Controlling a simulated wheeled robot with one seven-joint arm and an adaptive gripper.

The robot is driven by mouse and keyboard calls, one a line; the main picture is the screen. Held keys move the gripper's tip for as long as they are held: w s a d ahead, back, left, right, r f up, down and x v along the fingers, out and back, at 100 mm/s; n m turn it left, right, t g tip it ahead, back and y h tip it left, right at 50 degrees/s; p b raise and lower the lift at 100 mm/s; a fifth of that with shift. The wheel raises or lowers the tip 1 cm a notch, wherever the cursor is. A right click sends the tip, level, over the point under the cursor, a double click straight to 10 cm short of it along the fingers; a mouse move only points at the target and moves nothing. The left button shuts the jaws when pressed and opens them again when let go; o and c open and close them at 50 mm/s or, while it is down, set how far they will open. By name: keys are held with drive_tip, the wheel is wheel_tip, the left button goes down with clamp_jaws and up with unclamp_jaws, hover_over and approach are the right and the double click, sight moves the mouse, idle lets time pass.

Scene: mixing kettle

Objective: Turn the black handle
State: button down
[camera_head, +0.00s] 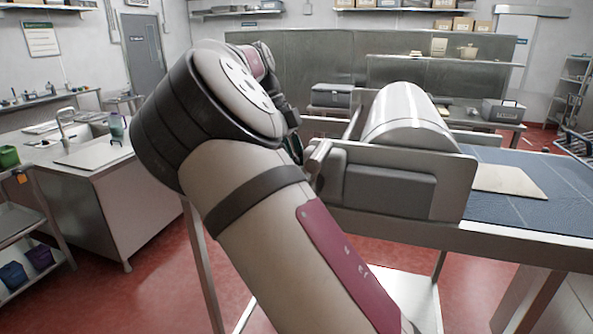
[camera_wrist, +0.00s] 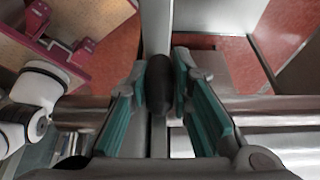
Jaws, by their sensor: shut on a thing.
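The black handle (camera_wrist: 158,84) shows in the wrist view as a dark rounded knob between my two teal-padded fingers. My gripper (camera_wrist: 160,98) is closed around it, with one finger on each side. A metal bar (camera_wrist: 157,28) runs up the picture just beyond the handle. In the head view, the steel machine (camera_head: 390,190) with its big round drum (camera_head: 405,118) stands at centre right. My arm reaches to the left side of this machine and hides most of my gripper and the handle there.
A blue-grey conveyor belt (camera_head: 540,185) with a flat tan board (camera_head: 505,180) extends right of the machine. A sink counter (camera_head: 90,155) stands at the left. A shelf cart (camera_head: 22,222) is at the far left edge. Red floor is open between the counter and machine.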

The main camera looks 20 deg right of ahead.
drive_tip(key=c, duration=1.4)
unclamp_jaws()
drive_tip(key=shift+c, duration=0.2)
drive_tip(key=v, duration=0.7)
drive_tip(key=shift+r, duration=0.25)
drive_tip(key=shift+a, duration=0.1)
